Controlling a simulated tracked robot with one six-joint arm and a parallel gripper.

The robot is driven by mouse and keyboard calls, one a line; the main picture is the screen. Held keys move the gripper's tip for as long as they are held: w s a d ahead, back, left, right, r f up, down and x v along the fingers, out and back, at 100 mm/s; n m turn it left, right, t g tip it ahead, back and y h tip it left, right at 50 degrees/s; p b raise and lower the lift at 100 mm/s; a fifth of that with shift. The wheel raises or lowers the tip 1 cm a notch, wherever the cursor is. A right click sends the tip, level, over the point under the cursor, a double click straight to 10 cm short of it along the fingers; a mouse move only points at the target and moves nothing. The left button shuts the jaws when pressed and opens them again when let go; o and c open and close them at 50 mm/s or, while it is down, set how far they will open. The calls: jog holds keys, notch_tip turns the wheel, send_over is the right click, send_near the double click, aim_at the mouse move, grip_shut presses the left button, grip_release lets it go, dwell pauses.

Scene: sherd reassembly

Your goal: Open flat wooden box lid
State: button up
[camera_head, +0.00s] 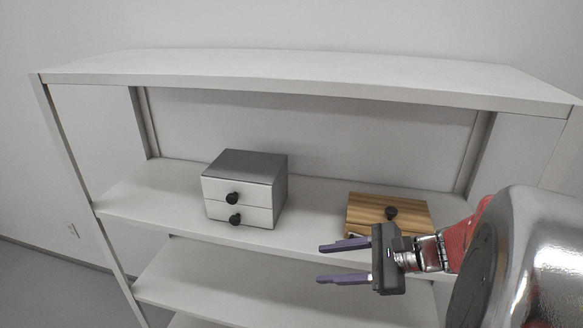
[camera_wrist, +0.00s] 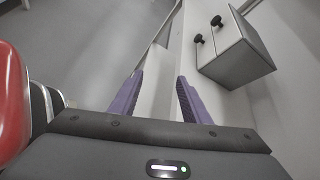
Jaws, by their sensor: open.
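The flat wooden box (camera_head: 372,203) sits on the middle shelf at the right. Its striped wooden lid has a dark round knob (camera_head: 391,212) and looks shut. My gripper (camera_head: 342,262) is in front of the box and hides its lower front and part of its right side. Its two purple fingers point left, are apart and hold nothing. In the wrist view my gripper (camera_wrist: 158,95) shows the same two open fingers with empty space between them. The wooden box is not in the wrist view.
A grey box with two white drawers (camera_head: 243,189) stands on the same shelf to the left; it also shows in the wrist view (camera_wrist: 236,50). The upper shelf (camera_head: 300,75) hangs above both. The lower shelf (camera_head: 230,285) is bare. Free shelf room lies between the boxes.

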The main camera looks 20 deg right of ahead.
jog(key=w+d+r+m+t+h, duration=0.1)
jog(key=d+m+t, duration=0.45)
jog(key=d, duration=0.45)
jog(key=m+t+h, duration=0.4)
jog(key=m+h, duration=0.1)
jog(key=m, duration=0.2)
send_near(387, 208)
jog(key=shift+s+d+f, duration=0.2)
jog(key=shift+s+d, duration=0.25)
jog(key=shift+d, duration=0.05)
jog(key=shift+w, duration=0.1)
jog(key=w+a, duration=0.1)
jog(key=w, duration=0.8)
jog(key=w+a, duration=0.1)
jog(key=w, duration=0.3)
jog(key=shift+w+a, duration=0.25)
jog(key=shift+a, duration=0.1)
jog(key=shift+c, duration=0.5)
grip_shut()
